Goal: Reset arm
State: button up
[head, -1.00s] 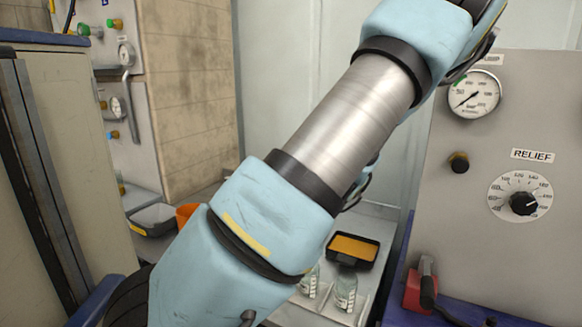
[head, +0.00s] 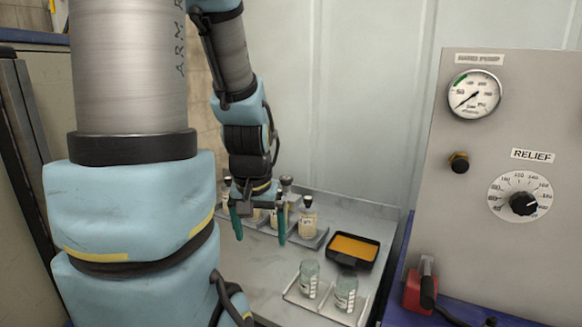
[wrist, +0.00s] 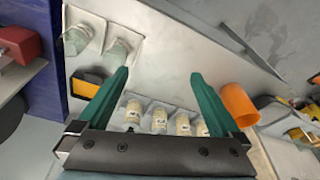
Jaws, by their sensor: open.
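My gripper (head: 258,225) hangs down over the grey table (head: 252,262) in the head view, left of centre. Its two green fingers are apart with nothing between them. Several labelled bottles (head: 307,218) in a tray stand behind the fingers and are partly hidden by them. In the wrist view, my gripper (wrist: 159,74) is open too, and the row of bottles (wrist: 159,119) shows between its fingers. My arm fills the left of the head view and bends down to the gripper.
A black tray with a yellow-orange inside (head: 352,247) and two glass jars (head: 309,278) on a metal tray are right of the gripper. A panel (head: 455,205) with gauge and RELIEF dial stands at right. An orange cup (wrist: 240,104) shows in the wrist view.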

notch_tip(320, 180, down, 11)
jog(key=s+b, duration=0.2)
jog(key=b, duration=0.8)
jog(key=shift+r+g, duration=0.15)
jog(key=shift+g, duration=0.25)
jog(key=shift+a, duration=0.1)
